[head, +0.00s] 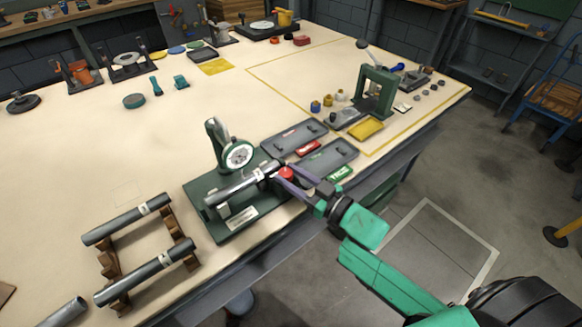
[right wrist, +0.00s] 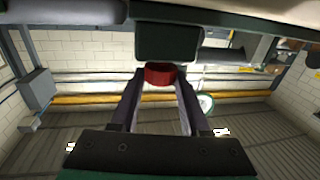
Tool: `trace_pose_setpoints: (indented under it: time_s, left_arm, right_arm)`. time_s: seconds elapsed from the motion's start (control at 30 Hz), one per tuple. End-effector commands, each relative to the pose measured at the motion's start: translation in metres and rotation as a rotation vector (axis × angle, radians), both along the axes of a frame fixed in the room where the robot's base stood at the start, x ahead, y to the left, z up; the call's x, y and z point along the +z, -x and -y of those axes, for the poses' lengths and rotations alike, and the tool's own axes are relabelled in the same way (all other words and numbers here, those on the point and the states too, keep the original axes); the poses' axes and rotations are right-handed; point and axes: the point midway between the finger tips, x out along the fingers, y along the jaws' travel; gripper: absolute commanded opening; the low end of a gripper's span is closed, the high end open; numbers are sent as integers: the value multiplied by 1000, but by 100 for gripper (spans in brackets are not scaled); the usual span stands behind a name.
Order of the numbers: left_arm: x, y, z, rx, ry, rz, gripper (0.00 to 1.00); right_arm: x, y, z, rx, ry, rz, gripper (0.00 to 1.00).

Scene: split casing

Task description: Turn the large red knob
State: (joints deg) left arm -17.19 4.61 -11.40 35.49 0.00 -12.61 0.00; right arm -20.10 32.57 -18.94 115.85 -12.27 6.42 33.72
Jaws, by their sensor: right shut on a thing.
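The large red knob (head: 286,174) sits at the right end of a green fixture (head: 222,222) with a dial gauge (head: 238,155) on the near edge of the table. My right gripper (head: 284,176) reaches in from the right with its fingers on both sides of the knob. In the right wrist view the red knob (right wrist: 160,75) lies between the fingertips (right wrist: 160,78), beneath a dark green block. The right gripper is shut on the knob. A grey cylinder (head: 238,188) lies across the fixture. My left gripper is not in view.
A wooden rack (head: 110,265) with grey cylinders stands at the left, and another cylinder (head: 62,312) lies near the front edge. Grey trays (head: 327,160) lie just behind my right gripper. A green press (head: 375,92) stands farther right. The table's middle is mostly clear.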

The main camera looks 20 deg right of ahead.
Motion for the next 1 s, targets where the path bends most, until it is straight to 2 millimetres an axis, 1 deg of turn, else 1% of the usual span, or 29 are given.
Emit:
trace_pose_setpoints:
  time_s: [0.03, 0.3, 0.7, 0.73, 0.77, 0.8, 1.0]
  left_arm:
    - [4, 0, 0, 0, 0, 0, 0]
    - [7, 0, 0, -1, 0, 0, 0]
    - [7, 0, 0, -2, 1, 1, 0]
    - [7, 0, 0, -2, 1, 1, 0]
    - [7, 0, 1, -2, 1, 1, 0]
    - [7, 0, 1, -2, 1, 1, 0]
    - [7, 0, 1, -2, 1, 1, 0]
  right_arm:
    - [2, 1, -1, -23, -7, -2, 0]
    - [0, 1, -2, -95, -1, 0, 0]
    - [0, 1, -2, -101, -1, 2, 0]
    - [0, 1, -2, -101, -1, 2, 50]
    - [0, 1, -2, -101, -1, 2, 61]
    - [0, 1, -2, -101, -1, 2, 76]
    - [0, 1, -2, -101, -1, 2, 76]
